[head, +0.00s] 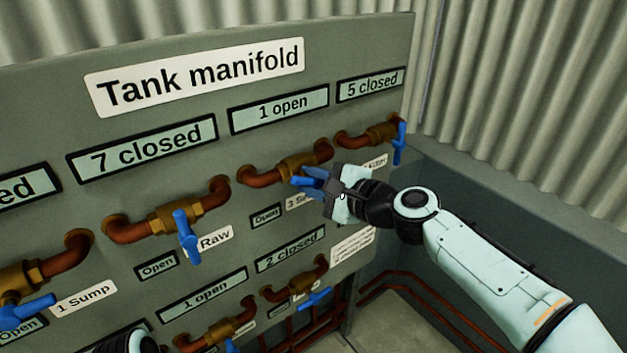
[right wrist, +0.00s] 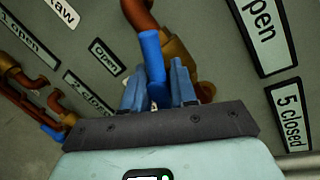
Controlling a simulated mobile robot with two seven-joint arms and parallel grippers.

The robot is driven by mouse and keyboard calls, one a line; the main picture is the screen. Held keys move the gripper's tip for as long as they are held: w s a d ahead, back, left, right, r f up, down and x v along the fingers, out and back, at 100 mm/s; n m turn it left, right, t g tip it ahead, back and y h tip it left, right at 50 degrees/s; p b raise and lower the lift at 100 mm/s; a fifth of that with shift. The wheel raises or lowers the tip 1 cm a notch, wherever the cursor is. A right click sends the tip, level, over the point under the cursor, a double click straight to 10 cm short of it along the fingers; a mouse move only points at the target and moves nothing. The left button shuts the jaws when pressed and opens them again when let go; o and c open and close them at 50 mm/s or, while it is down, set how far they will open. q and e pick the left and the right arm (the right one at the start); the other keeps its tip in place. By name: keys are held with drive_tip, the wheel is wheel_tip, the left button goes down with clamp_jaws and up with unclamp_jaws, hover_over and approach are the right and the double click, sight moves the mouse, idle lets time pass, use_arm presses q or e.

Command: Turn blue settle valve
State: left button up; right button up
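The settle valve (head: 291,168) is a brass body on a copper pipe under the "1 open" display. Its label, partly hidden, reads "3 Se". My right gripper (head: 308,180) is at this valve, with its blue fingers around the blue handle. In the right wrist view the blue handle (right wrist: 151,55) runs down between the two fingers of the right gripper (right wrist: 158,88) and fills the gap between them. The handle's lower end is partly hidden by the fingers. Only a dark part of my left arm shows at the bottom edge; its gripper is out of view.
The Raw valve (head: 187,236) is left of the settle valve, under "7 closed". Another blue-handled valve (head: 400,143) is to the right, under "5 closed", close to my right wrist. More valves line the lower row. A corrugated wall (head: 530,90) stands at right.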

clamp_jaws()
use_arm(q)
drive_tip(key=shift+w+r+p, duration=0.5)
drive_tip(key=shift+r+p, duration=0.05)
drive_tip(key=shift+r, duration=0.15)
use_arm(e)
drive_tip(key=shift+f+n+t+h, duration=0.1)
drive_tip(key=shift+n+t+h, duration=0.45)
drive_tip(key=shift+n, duration=1.65)
drive_tip(key=shift+h, duration=0.35)
drive_tip(key=shift+o, duration=2.1)
unclamp_jaws()
